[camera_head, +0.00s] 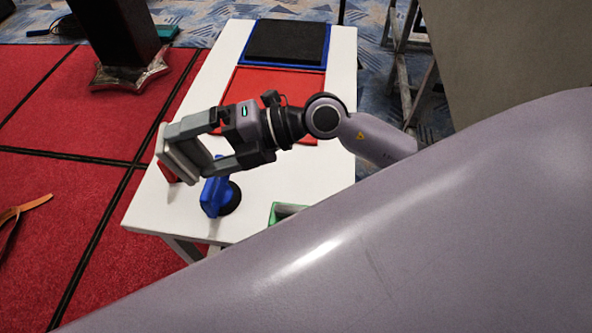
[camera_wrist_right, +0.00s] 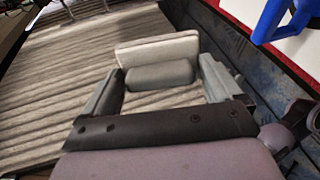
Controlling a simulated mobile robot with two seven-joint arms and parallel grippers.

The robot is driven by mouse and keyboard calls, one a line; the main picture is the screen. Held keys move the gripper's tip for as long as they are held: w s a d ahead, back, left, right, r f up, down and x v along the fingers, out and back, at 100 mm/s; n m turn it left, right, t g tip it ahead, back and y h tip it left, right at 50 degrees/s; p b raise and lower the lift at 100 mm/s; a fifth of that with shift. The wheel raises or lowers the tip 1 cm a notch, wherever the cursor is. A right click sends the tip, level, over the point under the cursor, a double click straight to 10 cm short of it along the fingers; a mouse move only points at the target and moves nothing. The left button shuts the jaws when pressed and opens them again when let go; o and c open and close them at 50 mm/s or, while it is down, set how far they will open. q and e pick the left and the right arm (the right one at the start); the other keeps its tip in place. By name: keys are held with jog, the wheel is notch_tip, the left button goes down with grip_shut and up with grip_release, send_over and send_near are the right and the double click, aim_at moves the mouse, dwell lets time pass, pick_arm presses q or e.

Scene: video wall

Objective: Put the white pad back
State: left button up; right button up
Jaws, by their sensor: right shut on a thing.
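The white pad (camera_head: 174,160) is in my right gripper (camera_head: 195,148), held over the left edge of the white table in the head view. In the right wrist view the pad (camera_wrist_right: 157,47) shows as a pale slab with a grey block (camera_wrist_right: 160,75) on its near side, and the two fingers of the right gripper (camera_wrist_right: 160,84) stand on either side of that block. A red tray (camera_head: 278,82) lies on the table, partly hidden behind my right gripper and wrist. My left gripper is not in view.
On the white table (camera_head: 341,75), a black pad (camera_head: 286,42) sits in a blue tray (camera_head: 327,50) at the far end. A blue suction cup tool (camera_head: 214,197) stands near the front, with a green frame (camera_head: 283,211) partly hidden. A dark column (camera_head: 118,30) stands left.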

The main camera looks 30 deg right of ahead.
jog(key=shift+w+f+n+g+h+b, duration=0.2)
jog(key=shift+f+n+g+h+b, duration=0.15)
jog(key=shift+f+g+h, duration=0.2)
jog(key=w+d+r+m+g+h+b, duration=0.1)
jog(key=d+m+g+h+b, duration=0.1)
jog(key=d+h, duration=0.4)
jog(key=w+d+r+m+g+h+b, duration=0.2)
jog(key=d+h+b, duration=0.3)
jog(key=d, duration=0.7)
jog(key=shift+w+d+h, duration=0.2)
jog(key=shift+w+h, duration=0.1)
jog(key=shift+h, duration=0.75)
jog(key=shift+f, duration=0.15)
notch_tip(320, 180, down, 16)
jog(key=shift+f, duration=0.25)
notch_tip(320, 180, down, 3)
